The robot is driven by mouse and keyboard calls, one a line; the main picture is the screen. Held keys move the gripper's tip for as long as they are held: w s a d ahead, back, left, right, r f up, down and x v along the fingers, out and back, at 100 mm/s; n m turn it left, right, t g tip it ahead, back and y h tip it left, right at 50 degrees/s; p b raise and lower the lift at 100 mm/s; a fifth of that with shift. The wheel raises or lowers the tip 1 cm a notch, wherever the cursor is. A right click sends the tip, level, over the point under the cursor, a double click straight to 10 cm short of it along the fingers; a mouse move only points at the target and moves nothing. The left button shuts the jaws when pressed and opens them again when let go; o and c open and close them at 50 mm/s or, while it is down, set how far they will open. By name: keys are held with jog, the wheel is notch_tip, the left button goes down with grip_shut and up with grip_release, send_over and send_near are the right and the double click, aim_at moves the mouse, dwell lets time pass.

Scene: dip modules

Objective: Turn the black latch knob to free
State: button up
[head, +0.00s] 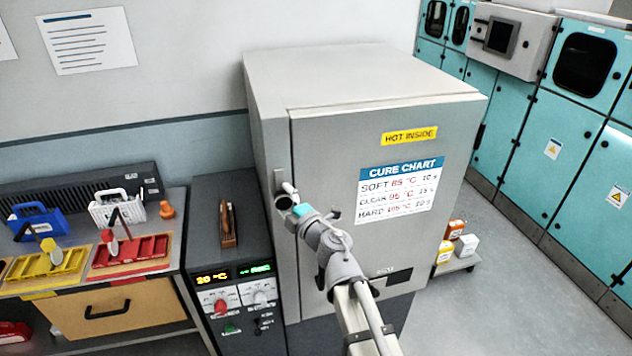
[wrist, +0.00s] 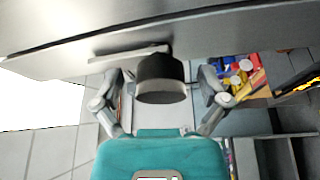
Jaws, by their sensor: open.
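The black latch knob (wrist: 162,72) stands out from the grey door of the cure oven (head: 340,130). In the wrist view it sits between the two fingers of my gripper (wrist: 162,82), with a visible gap on each side. A light flat bar (wrist: 125,54) lies behind the knob, reaching left. In the head view my gripper (head: 292,204) is at the left edge of the door, and the dark knob (head: 284,202) shows partly there. My gripper is open and holds nothing.
A dark control cabinet (head: 230,262) with a red knob stands left of the oven. A bench with a red tray (head: 130,256), a yellow tray (head: 46,272) and baskets is further left. Small boxes (head: 456,229) sit low to the right.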

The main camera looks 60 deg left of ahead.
jog(key=shift+s, duration=0.1)
